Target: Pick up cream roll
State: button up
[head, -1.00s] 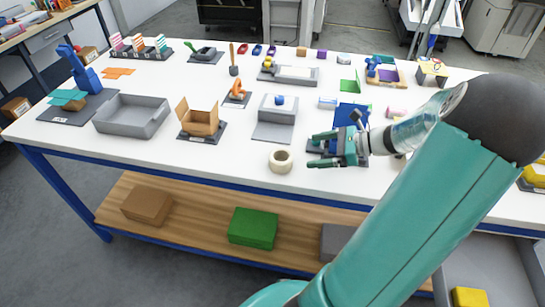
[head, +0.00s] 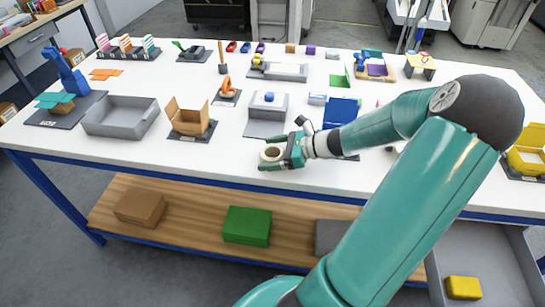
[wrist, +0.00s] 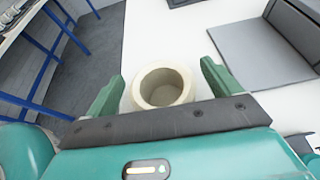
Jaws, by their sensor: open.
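The cream roll (head: 272,154) stands on the white table near its front edge, with its round hole facing up. In the wrist view the cream roll (wrist: 163,87) sits between the two green fingers of my gripper (wrist: 163,95), with a gap on each side. In the head view my gripper (head: 281,154) is level with the roll and its fingers reach around it from the right. The gripper is open. Part of the roll is hidden by a finger in the head view.
A grey block on a grey mat (head: 265,130) lies just behind the roll. An open cardboard box (head: 187,118) and a grey tray (head: 120,128) stand to the left. A blue panel (head: 341,110) is to the right. The white tabletop (head: 225,165) left of the roll is clear.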

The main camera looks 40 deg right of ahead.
jog(key=shift+x, duration=0.75)
jog(key=c, duration=1.1)
